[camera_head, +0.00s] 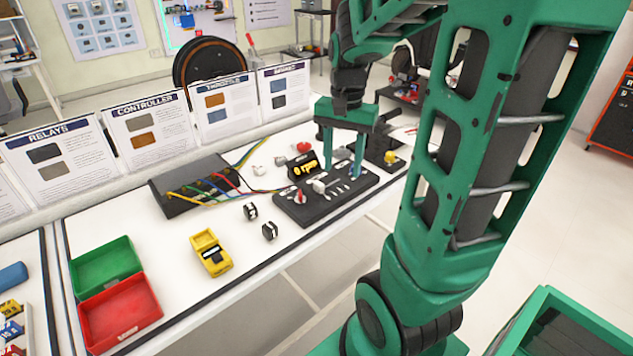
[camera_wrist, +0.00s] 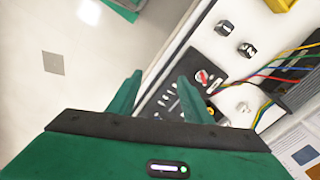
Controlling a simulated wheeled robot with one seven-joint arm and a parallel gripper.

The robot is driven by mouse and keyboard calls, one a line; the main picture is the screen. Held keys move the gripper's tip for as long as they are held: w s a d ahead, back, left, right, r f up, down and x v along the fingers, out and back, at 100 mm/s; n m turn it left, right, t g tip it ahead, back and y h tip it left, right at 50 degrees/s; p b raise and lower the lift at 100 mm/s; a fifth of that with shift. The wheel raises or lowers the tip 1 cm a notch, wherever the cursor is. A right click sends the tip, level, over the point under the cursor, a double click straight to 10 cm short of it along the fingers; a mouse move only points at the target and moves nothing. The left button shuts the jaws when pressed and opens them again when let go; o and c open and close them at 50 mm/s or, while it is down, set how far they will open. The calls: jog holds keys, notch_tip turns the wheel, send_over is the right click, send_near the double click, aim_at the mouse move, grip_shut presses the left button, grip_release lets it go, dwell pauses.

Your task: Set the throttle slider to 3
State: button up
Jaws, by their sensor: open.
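The black control panel (camera_head: 322,207) lies on the white bench. It also shows in the wrist view (camera_wrist: 207,91), partly hidden behind my gripper. A pale handle, which looks like the throttle slider (camera_head: 319,187), sits on the panel beside a row of small white marks. Its setting is too small to read. A red-and-white knob (camera_head: 299,197) is at the panel's left end and shows in the wrist view (camera_wrist: 202,77). My gripper (camera_head: 342,172) is open and empty, fingers pointing down over the panel's far right part. It also shows in the wrist view (camera_wrist: 159,78).
A black unit with yellow markings (camera_head: 302,168) stands behind the panel. A dark box (camera_head: 185,200) with coloured wires is left of it. Two small black-and-white parts and a yellow device (camera_head: 211,253) lie on the bench. Green (camera_head: 105,262) and red bins (camera_head: 122,308) stand front left.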

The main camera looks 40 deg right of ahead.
aim_at(318, 183)
jog(key=w+d+f+m, duration=0.2)
jog(key=w+f+m, duration=0.1)
jog(key=w, duration=0.4)
jog(key=w+d+f+m, duration=0.2)
jog(key=w+f, duration=0.1)
jog(key=w, duration=0.4)
jog(key=f, duration=1)
jog(key=shift+d+f, duration=0.1)
jog(key=shift+d, duration=0.1)
grip_shut()
